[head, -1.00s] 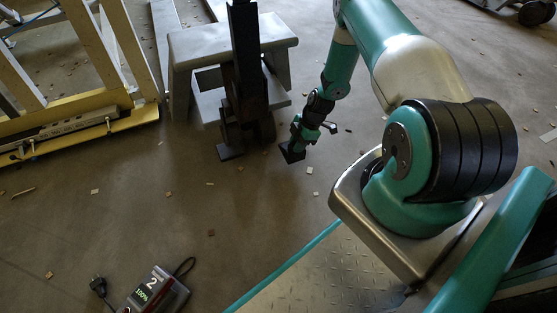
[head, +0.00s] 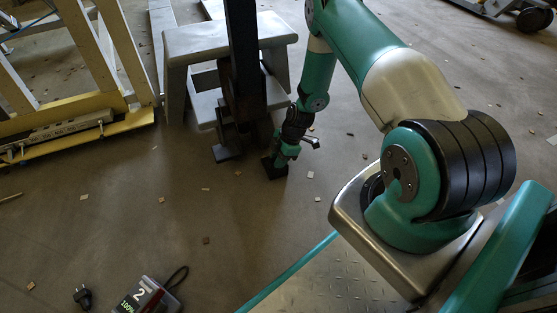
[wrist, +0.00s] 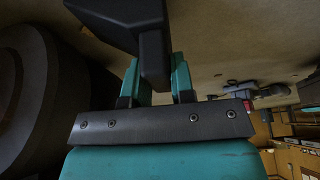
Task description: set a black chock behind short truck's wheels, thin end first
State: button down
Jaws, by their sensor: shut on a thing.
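My gripper (head: 283,156) is low over the floor and shut on a black chock (head: 273,168). In the wrist view the black chock (wrist: 152,50) sits between the teal fingers of my gripper (wrist: 153,85) and hides part of them. The short truck (head: 241,60) appears as a dark upright frame with its lower parts in shadow. A large dark wheel (wrist: 30,90) fills the left of the wrist view, beside the chock with a gap between them. I cannot tell which end of the chock is thin. A second dark block (head: 225,153) lies at the truck's foot.
A grey step stool (head: 205,42) stands behind the truck. A yellow-based wooden frame (head: 80,137) is at the left. A charger box reading 2 and 100% (head: 150,298) and a plug (head: 83,296) lie in front. The middle floor is open, with small scattered chips.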

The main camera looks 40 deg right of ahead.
jog(key=shift+f, duration=0.15)
jog(key=c, duration=1)
grip_release()
jog(key=shift+o, duration=0.2)
jog(key=p+v, duration=0.6)
jog(key=v, duration=0.6)
